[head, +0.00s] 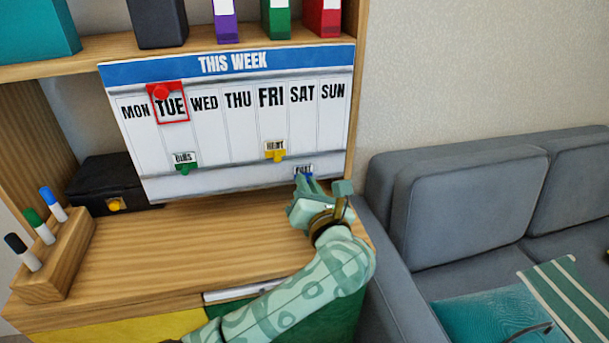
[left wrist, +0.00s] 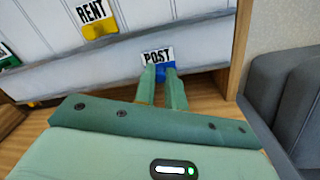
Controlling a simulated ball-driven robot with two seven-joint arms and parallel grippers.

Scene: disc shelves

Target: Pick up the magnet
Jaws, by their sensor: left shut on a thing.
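The weekly board (head: 228,178) leans upright at the back of the wooden top, with day columns from MON to SUN. A blue magnet labelled POST (head: 304,170) is at the board's lower right. It also shows in the left wrist view (left wrist: 157,57), with its blue part between the fingertips. My left gripper (head: 305,182) is shut on this magnet, at the board's bottom strip. A yellow RENT magnet (head: 275,154) and a green magnet (head: 183,168) are on the board to the left. A red frame magnet (head: 161,92) surrounds TUE. My right gripper is not seen.
A black box (head: 108,182) and a wooden block with several markers (head: 55,262) stand at the left. Files (head: 225,22) stand on the shelf above. A grey sofa (head: 470,190) is at the right. The middle of the wooden top (head: 180,245) is clear.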

